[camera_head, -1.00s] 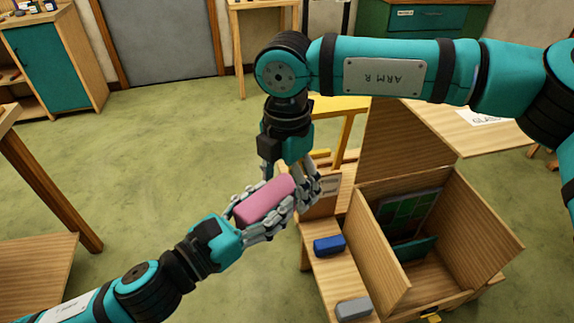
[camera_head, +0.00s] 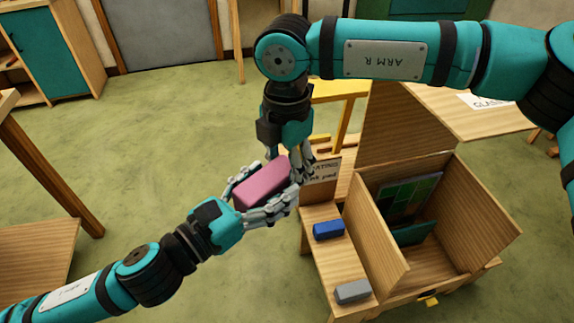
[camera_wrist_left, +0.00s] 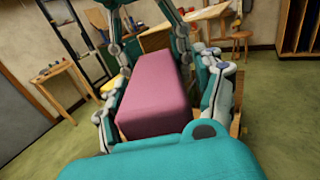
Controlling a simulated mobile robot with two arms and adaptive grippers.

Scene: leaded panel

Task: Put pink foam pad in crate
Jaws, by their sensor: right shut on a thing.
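The pink foam pad (camera_head: 262,186) is held in the air between my two grippers, left of the crate. My right gripper (camera_head: 285,168) comes down from above and is shut on the pad's far end. My left gripper (camera_head: 255,192) is open, with its fingers on either side of the pad's near part. In the left wrist view the pad (camera_wrist_left: 155,95) lies between the left fingers (camera_wrist_left: 160,100), with the right gripper's fingers at its far end. The wooden crate (camera_head: 375,245) stands open at the right, flaps raised, with a green panel (camera_head: 405,200) inside.
A blue block (camera_head: 328,230) and a grey block (camera_head: 352,291) lie on the wooden ledge left of the crate. A small lettered sign (camera_head: 322,172) stands at the ledge's far end. A yellow stool (camera_head: 340,92) is behind. Green floor is free at left.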

